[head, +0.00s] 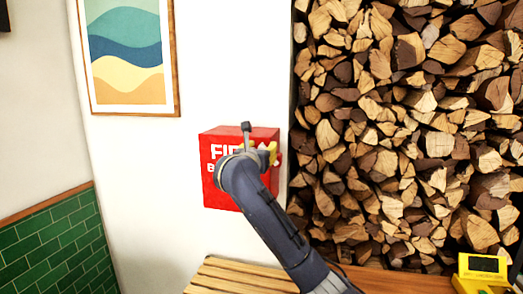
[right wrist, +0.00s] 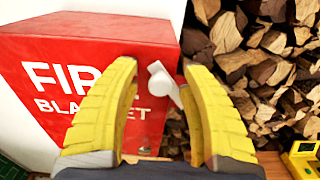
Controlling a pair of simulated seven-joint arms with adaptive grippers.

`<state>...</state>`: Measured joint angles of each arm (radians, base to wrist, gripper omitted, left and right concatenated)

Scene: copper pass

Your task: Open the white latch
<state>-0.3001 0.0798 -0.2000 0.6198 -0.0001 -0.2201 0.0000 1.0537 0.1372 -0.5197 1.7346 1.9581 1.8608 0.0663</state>
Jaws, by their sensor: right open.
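A red fire blanket box (head: 222,186) is mounted on the white wall in the head view. It fills the left and middle of the right wrist view (right wrist: 60,60). The white latch (right wrist: 160,80) sticks out at the box's right front edge in the right wrist view, with a rounded knob end. In the head view I cannot make out the latch behind my arm. My right gripper (right wrist: 158,68) has yellow ribbed fingers, open, one on each side of the latch. In the head view the right gripper (head: 265,150) is at the box's front, partly hidden by its wrist. My left gripper is not in view.
Stacked firewood (head: 410,130) fills the right side beside the box. A slatted wooden surface (head: 235,278) lies below, with a yellow device (head: 484,272) at the lower right. A framed wave picture (head: 127,55) hangs at the upper left.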

